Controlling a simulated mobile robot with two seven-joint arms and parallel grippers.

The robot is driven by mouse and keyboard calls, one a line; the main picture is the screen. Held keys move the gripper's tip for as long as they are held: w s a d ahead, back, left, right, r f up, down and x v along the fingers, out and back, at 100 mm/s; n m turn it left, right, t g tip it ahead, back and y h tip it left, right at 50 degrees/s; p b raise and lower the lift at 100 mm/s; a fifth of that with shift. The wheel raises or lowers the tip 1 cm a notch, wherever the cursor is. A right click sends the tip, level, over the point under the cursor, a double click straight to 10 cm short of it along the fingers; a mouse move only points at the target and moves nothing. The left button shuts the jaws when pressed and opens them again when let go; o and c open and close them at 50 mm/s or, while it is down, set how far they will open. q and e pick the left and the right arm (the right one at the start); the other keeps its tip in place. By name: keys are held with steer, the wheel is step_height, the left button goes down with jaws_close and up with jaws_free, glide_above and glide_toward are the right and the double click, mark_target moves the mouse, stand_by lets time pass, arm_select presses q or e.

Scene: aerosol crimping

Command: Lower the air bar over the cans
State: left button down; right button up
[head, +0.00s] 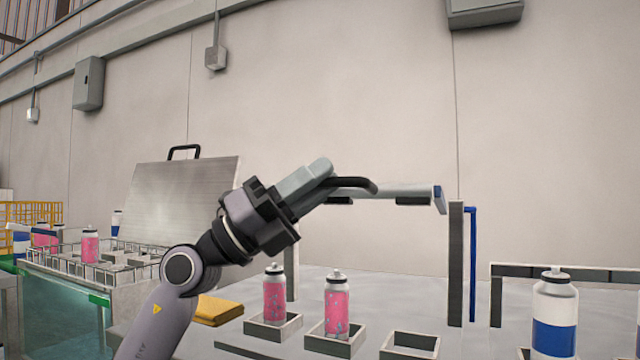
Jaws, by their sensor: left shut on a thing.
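The air bar (408,192) is a light grey horizontal bar with dark blocks under it and a blue end. It is up near the top of an upright post (455,270) with a blue hose (472,260). My left gripper (322,182) is shut on the bar's black handle (358,184), and partly hides the bar's left end. A third holder (410,344) is empty. My right gripper is not in view.
A white and blue can (555,318) stands at the right front by a dark frame (565,274). A folded yellow cloth (220,311) lies left of the holders. At left is a water tank (65,300) with a can rack and a raised metal lid (180,205).

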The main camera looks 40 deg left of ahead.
arm_select(q)
step_height(320, 180, down, 4)
steer(key=shift+s+d+f+b, duration=0.15)
steer(key=shift+b, duration=0.85)
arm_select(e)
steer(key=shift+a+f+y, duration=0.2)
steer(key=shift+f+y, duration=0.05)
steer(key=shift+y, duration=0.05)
arm_select(q)
steer(key=shift+d+f, duration=0.1)
steer(key=shift+f, duration=0.1)
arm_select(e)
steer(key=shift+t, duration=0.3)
arm_select(q)
steer(key=c, duration=1.1)
jaws_free()
steer(key=shift+c, duration=0.2)
steer(key=shift+r, duration=0.1)
steer(key=shift+s+a, duration=0.1)
steer(key=shift+a, duration=0.15)
